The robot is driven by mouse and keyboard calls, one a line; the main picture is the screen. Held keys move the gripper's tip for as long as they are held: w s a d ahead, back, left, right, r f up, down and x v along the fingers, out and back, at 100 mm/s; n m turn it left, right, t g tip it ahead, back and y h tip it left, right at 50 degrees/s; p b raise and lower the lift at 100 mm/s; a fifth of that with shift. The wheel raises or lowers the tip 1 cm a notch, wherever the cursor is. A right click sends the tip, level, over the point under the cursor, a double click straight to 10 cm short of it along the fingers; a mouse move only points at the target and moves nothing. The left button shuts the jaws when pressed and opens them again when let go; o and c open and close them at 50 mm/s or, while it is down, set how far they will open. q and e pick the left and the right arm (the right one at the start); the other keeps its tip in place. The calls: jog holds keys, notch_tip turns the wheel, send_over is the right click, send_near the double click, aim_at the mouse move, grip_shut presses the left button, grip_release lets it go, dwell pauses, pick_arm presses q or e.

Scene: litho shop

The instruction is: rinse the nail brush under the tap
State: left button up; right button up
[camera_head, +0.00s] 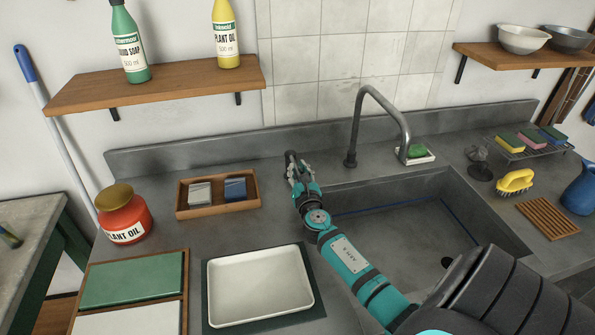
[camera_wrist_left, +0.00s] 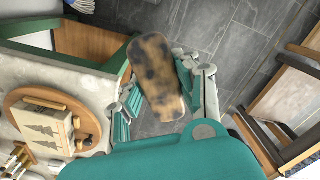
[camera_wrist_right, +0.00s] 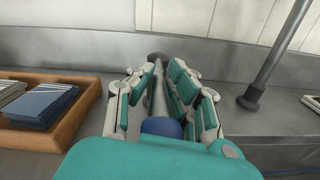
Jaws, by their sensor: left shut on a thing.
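In the left wrist view my left gripper (camera_wrist_left: 165,100) is shut on a tan block with dark blotches (camera_wrist_left: 158,72). It shows no clear bristles, so I cannot tell whether it is the nail brush. In the head view a yellow brush with pale bristles (camera_head: 515,181) lies right of the sink (camera_head: 400,215). The curved grey tap (camera_head: 378,100) stands behind the sink. My right gripper (camera_head: 297,172) is left of the tap, open around a grey rod with a blue round end, seen in the right wrist view (camera_wrist_right: 162,127). Contact with the rod is unclear.
A white tray (camera_head: 260,285) lies in front. A green soap bar (camera_head: 415,151) sits behind the sink. A wooden rack (camera_head: 548,217) is at right. The sink basin looks empty.

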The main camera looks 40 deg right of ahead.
grip_shut()
jog(key=shift+a, duration=0.1)
pick_arm(q)
jog(key=shift+f+b, duration=0.5)
jog(key=shift+b, duration=0.05)
pick_arm(e)
jog(key=a+m+g+h, duration=0.1)
jog(key=w+m+g+h, duration=0.1)
jog(key=h, duration=0.1)
jog(key=shift+w+a+f+m, duration=0.15)
jog(key=shift+w+a+m, duration=0.05)
jog(key=shift+a+m, duration=0.2)
pick_arm(q)
jog(key=shift+f, duration=0.25)
jog(key=shift+r, duration=0.1)
pick_arm(e)
jog(key=shift+w+a+m+g+h, duration=0.2)
jog(key=shift+m+g+h, duration=0.2)
jog(key=shift+g+h, duration=0.25)
